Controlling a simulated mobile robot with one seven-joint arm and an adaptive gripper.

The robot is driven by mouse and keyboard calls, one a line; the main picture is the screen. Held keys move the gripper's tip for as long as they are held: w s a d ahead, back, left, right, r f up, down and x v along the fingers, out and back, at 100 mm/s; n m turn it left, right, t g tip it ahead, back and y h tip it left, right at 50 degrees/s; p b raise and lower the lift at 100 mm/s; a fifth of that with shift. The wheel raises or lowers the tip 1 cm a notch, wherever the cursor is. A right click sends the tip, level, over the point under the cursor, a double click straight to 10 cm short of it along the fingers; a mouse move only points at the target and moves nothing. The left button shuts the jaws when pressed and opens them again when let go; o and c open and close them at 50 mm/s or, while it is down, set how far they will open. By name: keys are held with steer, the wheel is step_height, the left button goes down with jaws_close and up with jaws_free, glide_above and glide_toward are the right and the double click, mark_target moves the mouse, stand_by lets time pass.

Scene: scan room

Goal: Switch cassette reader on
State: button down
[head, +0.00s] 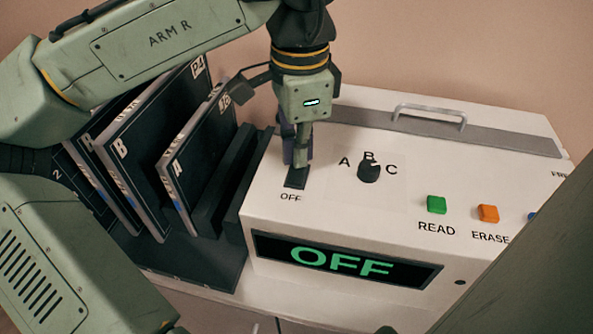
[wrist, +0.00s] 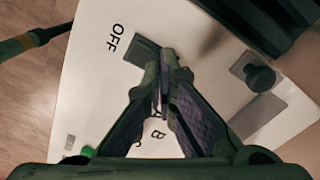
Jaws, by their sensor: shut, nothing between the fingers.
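The cassette reader (head: 345,225) is a white box at the right, and its front display (head: 345,262) reads OFF in green. A dark rocker switch (head: 297,178) marked OFF sits on the left of its top; it also shows in the wrist view (wrist: 141,49). My gripper (head: 300,160) is shut and empty, pointing down over the back part of the switch. In the wrist view its fingertips (wrist: 160,65) overlap the switch's edge. I cannot tell whether they touch it.
A black selector knob (head: 369,171) among A, B and C is right of the switch. Green READ (head: 437,204) and orange ERASE (head: 488,213) buttons lie farther right. A handle (head: 430,112) stands at the back. Dark cassettes (head: 190,150) in a rack (head: 190,262) stand close on the left.

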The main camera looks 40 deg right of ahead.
steer(key=shift+f, duration=0.35)
steer(key=shift+r, duration=0.1)
step_height(320, 180, up, 5)
steer(key=p, duration=0.5)
steer(key=shift+r+p, duration=0.6)
steer(key=shift+r, duration=0.35)
